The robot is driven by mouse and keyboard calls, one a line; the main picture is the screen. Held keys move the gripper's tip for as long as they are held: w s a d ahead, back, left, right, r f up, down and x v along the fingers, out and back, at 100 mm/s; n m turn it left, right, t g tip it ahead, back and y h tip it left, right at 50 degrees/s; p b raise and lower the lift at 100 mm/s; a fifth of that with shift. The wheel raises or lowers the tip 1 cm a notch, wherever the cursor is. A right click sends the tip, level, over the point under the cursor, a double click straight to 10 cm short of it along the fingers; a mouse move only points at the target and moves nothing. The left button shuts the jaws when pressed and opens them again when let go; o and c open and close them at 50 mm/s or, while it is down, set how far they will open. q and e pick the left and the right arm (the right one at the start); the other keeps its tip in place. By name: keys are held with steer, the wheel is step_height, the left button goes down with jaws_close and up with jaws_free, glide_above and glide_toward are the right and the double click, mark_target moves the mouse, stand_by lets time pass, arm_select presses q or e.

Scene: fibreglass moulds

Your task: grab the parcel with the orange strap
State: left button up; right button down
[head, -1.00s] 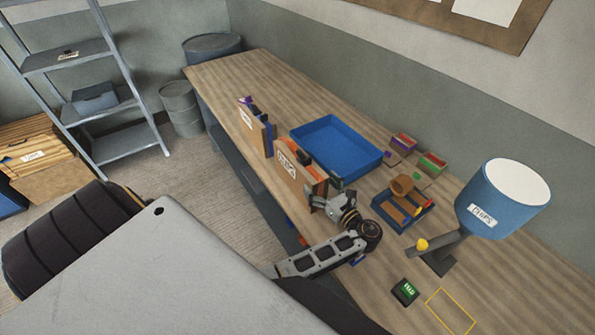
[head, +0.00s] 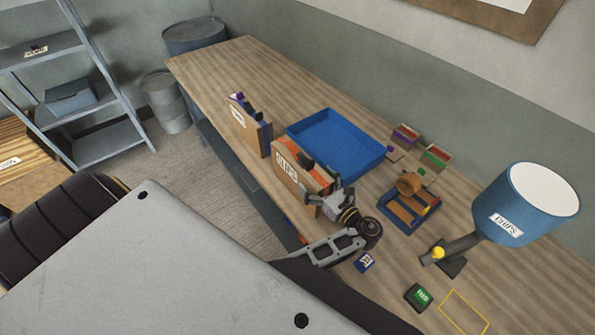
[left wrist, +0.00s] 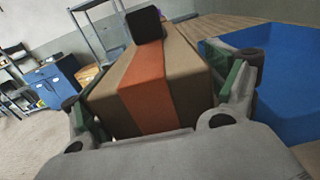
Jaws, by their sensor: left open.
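The parcel with the orange strap (head: 287,174) is a brown box standing on the workbench near its front edge, with a white label and a black block on top. In the left wrist view its brown top (left wrist: 112,92) and orange strap (left wrist: 150,88) run away from me, between my fingers. My left gripper (head: 322,196) is open at the parcel's near end. In the left wrist view the open fingers (left wrist: 160,100) stand on either side of the parcel; I cannot tell whether they touch it. My right gripper is not in view.
A second brown parcel with a purple strap (head: 241,128) stands farther along the bench. A blue tray (head: 335,143) lies close behind the parcels. A small blue organiser (head: 396,213), a blue chips bin (head: 520,212) and small blocks are to the right. The far bench end is clear.

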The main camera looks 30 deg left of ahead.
arm_select(q)
steer(key=shift+a, duration=0.2)
steer(key=shift+d, duration=0.15)
steer(key=c, duration=0.4)
steer(key=shift+r, duration=0.1)
steer(key=c, duration=1.4)
steer(key=shift+c, duration=0.2)
